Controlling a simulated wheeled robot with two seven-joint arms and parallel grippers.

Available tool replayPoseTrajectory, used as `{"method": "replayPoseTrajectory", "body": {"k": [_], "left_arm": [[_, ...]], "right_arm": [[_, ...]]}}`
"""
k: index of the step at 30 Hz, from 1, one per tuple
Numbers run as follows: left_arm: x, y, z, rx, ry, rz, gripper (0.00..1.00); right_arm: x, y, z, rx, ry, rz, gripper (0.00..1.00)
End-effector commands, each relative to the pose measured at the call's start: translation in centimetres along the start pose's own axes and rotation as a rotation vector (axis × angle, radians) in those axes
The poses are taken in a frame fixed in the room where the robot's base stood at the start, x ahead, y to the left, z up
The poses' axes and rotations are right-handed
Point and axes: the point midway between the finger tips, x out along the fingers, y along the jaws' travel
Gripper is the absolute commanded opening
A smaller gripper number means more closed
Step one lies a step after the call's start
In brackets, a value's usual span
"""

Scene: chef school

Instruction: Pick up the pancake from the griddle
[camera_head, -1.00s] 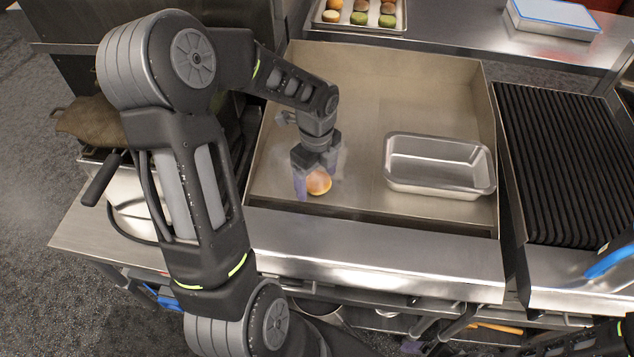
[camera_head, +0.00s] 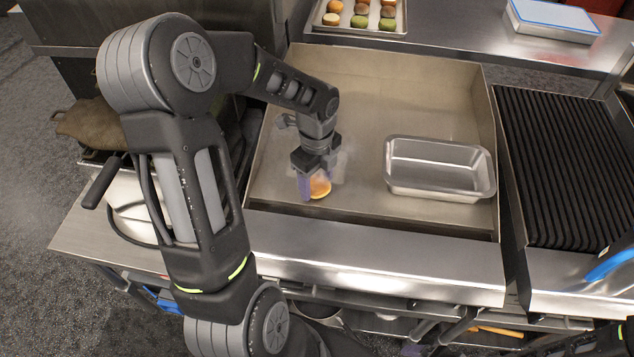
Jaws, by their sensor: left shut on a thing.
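The pancake (camera_head: 320,187) is small, round and golden brown. It is at the front left of the steel griddle (camera_head: 365,105). My left gripper (camera_head: 312,186) points down over the griddle and is shut on the pancake, which shows between and behind the purplish fingers. The fingers hide part of the pancake. I cannot tell whether the pancake still touches the griddle surface.
A rectangular metal pan (camera_head: 440,168) stands on the griddle to the right of my left gripper. A black ribbed grill (camera_head: 565,165) lies further right. A tray (camera_head: 359,30) of small round cakes and a blue-lidded container (camera_head: 553,18) are at the back. The griddle's back half is clear.

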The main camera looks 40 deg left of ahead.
Motion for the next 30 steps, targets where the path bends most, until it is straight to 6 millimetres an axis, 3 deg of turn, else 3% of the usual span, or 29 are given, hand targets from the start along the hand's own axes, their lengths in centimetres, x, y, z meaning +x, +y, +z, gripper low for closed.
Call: {"method": "replayPoseTrajectory", "body": {"k": [5, 18, 30], "left_arm": [[-1.5, -0.1, 0.1, 0.000, -0.002, -0.005, 0.21], [-9.2, -0.1, 0.0, 0.001, -0.001, -0.004, 0.21], [-9.9, -0.1, 0.0, 0.001, 0.000, -0.001, 0.21]], "right_arm": [[0.2, 0.1, 0.0, 0.000, 0.000, -0.001, 0.86], [1.0, 0.3, -0.2, -0.003, 0.003, -0.004, 0.86], [1.0, 0.3, -0.2, -0.003, 0.004, -0.004, 0.86]]}}
